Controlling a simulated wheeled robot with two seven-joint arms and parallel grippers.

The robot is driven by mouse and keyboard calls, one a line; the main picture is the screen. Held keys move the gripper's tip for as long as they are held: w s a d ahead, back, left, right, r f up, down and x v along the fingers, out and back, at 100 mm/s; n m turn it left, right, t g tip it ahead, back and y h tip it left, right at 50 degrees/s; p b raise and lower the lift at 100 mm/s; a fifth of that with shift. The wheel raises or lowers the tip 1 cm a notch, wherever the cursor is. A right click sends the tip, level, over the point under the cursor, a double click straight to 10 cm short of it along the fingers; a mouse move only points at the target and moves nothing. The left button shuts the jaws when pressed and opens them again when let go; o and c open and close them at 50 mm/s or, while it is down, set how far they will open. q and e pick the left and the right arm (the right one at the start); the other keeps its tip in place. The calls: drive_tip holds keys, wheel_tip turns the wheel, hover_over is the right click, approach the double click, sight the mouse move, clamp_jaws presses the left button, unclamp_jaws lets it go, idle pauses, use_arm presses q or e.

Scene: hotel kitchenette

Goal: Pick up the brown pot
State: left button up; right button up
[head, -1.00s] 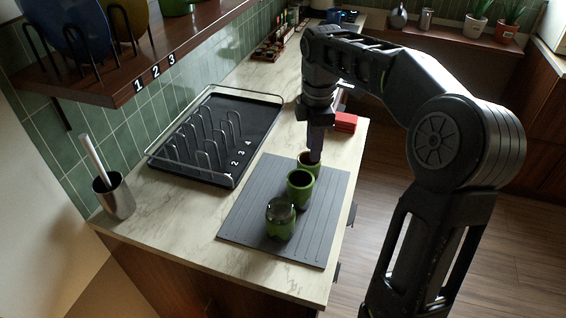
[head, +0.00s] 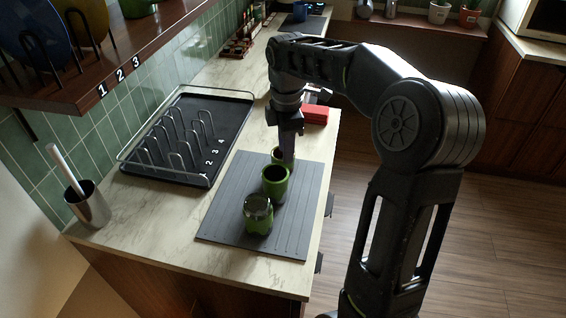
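A reddish-brown plant pot (head: 468,18) stands on the dark ledge at the far upper right, far from my gripper. On the grey mat (head: 221,215) stand a green cup with a clear glassy top (head: 258,216), an open green cup with a dark inside (head: 274,184) and, behind it, a third, partly hidden cup (head: 277,154) with a green and brownish look. My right gripper (head: 287,160) points down at this third cup, its fingers at or inside the rim. Whether the fingers are open or shut on it cannot be seen. My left gripper is out of view.
A black tray with a wire rack (head: 190,135) sits left of the mat. A metal holder with a white-handled brush (head: 90,205) stands at the counter's left corner. A red block (head: 315,114) lies behind my gripper. A shelf (head: 125,75) overhangs the upper left.

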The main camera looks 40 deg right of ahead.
wheel_tip(320, 180, down, 5)
drive_tip(key=shift+f+p, duration=0.1)
drive_tip(key=shift+p, duration=0.45)
drive_tip(key=shift+c, duration=0.6)
clamp_jaws()
idle(0.9)
